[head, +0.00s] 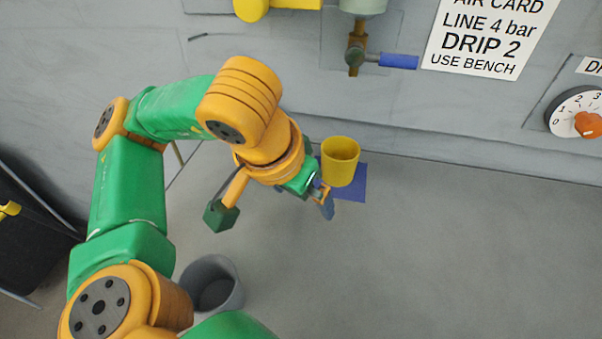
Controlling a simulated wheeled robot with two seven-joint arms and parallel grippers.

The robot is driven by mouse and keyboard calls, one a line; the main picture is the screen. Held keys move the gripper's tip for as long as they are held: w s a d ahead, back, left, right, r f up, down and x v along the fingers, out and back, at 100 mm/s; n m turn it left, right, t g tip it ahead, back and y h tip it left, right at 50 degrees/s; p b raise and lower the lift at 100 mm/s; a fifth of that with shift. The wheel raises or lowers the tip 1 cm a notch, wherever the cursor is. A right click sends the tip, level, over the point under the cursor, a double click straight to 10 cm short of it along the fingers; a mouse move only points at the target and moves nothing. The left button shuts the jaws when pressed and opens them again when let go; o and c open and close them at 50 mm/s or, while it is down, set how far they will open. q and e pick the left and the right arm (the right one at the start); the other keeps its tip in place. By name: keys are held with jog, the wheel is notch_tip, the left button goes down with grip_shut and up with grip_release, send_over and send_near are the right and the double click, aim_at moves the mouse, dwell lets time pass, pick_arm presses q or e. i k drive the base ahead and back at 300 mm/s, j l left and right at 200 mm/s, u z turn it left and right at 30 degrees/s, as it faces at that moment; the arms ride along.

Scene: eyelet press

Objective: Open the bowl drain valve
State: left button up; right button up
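The bowl drain valve (355,57) is a small brass-coloured fitting below the pale bowl (363,5), which is cut off by the top edge. Its blue lever (398,61) points right, crosswise to the vertical outlet. A yellow cup (340,160) stands below the valve, over a blue mat (352,188). My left gripper (325,203) is low, at the cup's lower left and well below the valve. Its wrist hides part of the fingers, so I cannot tell whether they are open or touch the cup. My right gripper is out of view.
A white air card (488,38) and a dial with an orange knob (578,118) are on the grey panel to the right. A grey bin (212,285) is at the lower left. A yellow part (280,4) sits left of the bowl. The grey surface right of the cup is clear.

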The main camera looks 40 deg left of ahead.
aim_at(355, 55)
jog(key=k+l, duration=1.25)
